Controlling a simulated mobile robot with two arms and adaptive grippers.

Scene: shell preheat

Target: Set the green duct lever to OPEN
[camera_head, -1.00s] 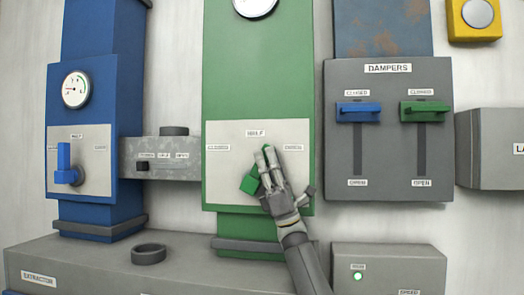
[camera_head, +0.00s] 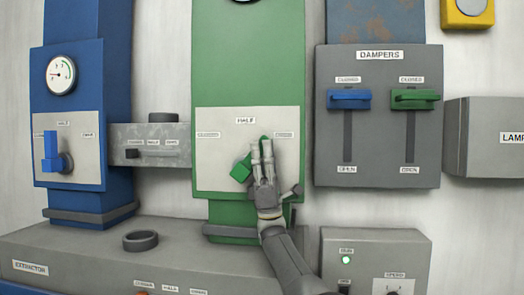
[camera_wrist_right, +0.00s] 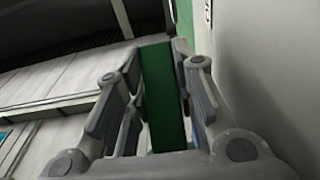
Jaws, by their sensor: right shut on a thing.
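The green duct lever (camera_head: 241,168) sits on the pale plate (camera_head: 215,177) of the green duct. Its wide block shows at the lower left of my right gripper, and a bit of green shows between the fingertips. It appears tilted up and right, between HALF at the top and the OPEN label (camera_head: 283,135) at the right. My right gripper (camera_head: 262,146) is shut on it, and its fingers hide most of the handle. In the right wrist view a green bar (camera_wrist_right: 163,95) stands between the two fingers. My left gripper is not in view.
A grey DAMPERS panel (camera_head: 378,170) with blue (camera_head: 349,99) and green (camera_head: 414,99) handles is at the right. The blue duct's lever (camera_head: 52,148) stands upright at the left. A grey extractor housing (camera_head: 75,245) and a control box (camera_head: 375,250) lie below.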

